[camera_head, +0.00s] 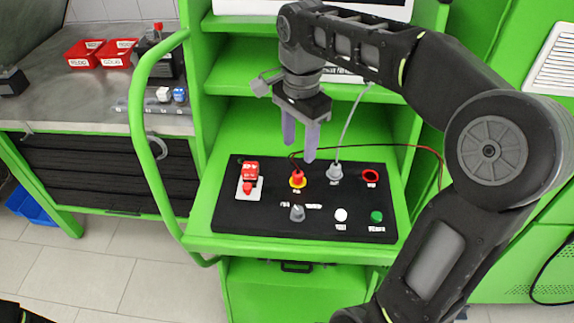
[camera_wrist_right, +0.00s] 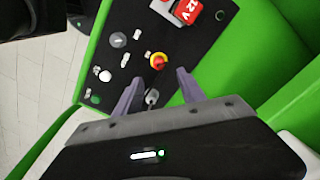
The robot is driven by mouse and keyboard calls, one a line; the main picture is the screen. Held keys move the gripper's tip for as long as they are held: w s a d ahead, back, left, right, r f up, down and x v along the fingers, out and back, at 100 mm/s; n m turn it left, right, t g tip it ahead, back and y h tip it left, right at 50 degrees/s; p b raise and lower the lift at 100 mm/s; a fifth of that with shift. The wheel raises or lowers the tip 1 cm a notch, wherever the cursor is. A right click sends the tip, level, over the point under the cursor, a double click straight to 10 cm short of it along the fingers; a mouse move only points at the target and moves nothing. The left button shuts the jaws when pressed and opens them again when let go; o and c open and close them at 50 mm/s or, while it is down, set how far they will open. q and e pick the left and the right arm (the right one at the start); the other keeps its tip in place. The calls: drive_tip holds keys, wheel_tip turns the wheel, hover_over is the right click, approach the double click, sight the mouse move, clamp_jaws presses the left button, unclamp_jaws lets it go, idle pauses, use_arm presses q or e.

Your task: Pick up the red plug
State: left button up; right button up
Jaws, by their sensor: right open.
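The red plug (camera_head: 297,177) stands on a yellow ring on the black panel (camera_head: 265,222), with a thin cable at it. It also shows in the right wrist view (camera_wrist_right: 158,60), just beyond the fingertips and between their lines. My right gripper (camera_head: 299,150) is open, its two purple fingers pointing down above and slightly behind the red plug. Nothing is between the fingers (camera_wrist_right: 158,76). My left gripper is not in view.
A red 12V block (camera_head: 250,173) is left of the plug; a grey plug (camera_head: 335,173) with a cable is close on its right. A green rail (camera_head: 140,120) stands left.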

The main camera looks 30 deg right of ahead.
sight(299, 172)
drive_tip(key=shift+s, duration=0.2)
wheel_tip(299, 172, down, 3)
drive_tip(key=shift+w+r+b, duration=0.1)
drive_tip(key=shift+b, duration=1.1)
drive_tip(key=shift+r, duration=0.1)
drive_tip(key=shift+f, duration=0.25)
drive_tip(key=shift+f+p, duration=0.65)
drive_tip(key=shift+f, duration=1.75)
